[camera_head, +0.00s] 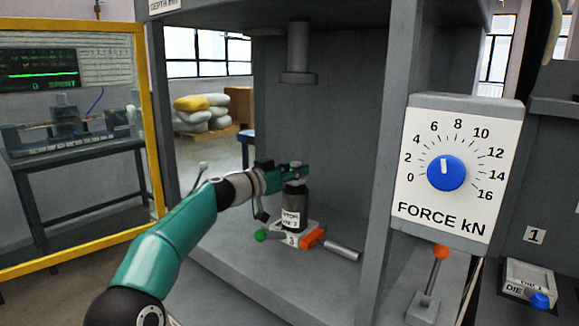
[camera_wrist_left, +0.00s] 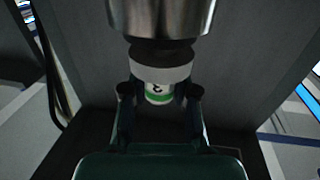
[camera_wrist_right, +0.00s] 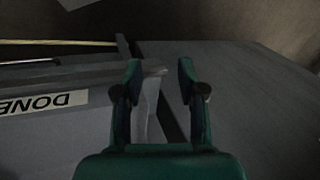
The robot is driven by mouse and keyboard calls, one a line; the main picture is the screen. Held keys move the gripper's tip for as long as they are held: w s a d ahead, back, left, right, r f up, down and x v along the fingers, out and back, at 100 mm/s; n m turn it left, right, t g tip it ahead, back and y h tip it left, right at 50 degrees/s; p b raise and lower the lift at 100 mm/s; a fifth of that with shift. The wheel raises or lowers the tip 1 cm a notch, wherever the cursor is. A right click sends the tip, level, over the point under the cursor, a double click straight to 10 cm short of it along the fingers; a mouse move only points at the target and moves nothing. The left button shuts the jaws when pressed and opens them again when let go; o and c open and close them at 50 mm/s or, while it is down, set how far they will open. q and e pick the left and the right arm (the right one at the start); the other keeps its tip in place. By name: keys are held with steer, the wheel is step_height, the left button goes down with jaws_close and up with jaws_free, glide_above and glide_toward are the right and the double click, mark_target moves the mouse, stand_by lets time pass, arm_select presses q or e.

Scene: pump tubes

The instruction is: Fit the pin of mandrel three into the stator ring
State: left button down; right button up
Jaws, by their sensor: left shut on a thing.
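A shiny metal cylinder (camera_wrist_left: 165,18) shows directly above that piece. The pin is hidden, and I cannot tell whether it touches the stator ring. My right gripper (camera_wrist_right: 158,75) is open and empty; it shows only in the right wrist view.
The stator stands on a base numbered 3 (camera_head: 291,240), with a green knob (camera_head: 261,235) and orange handle (camera_head: 311,239). The press ram (camera_head: 298,65) hangs above. The force dial (camera_head: 446,172) and orange-knobbed lever (camera_head: 433,270) are right. A DONE label (camera_wrist_right: 42,102) lies near my right gripper.

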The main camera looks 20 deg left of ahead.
arm_select(q)
steer(key=shift+b, duration=0.5)
arm_select(e)
steer(key=shift+f, duration=0.8)
arm_select(q)
steer(key=shift+f+b, duration=0.6)
steer(key=shift+b, duration=0.15)
arm_select(e)
steer(key=shift+f, duration=0.75)
arm_select(q)
steer(key=c, duration=0.8)
jaws_free()
steer(key=shift+f, duration=0.15)
steer(key=shift+s+r, duration=0.3)
steer(key=shift+s, duration=0.1)
steer(key=v, duration=0.8)
steer(key=shift+s+a+r, duration=0.15)
steer(key=shift+s, duration=0.15)
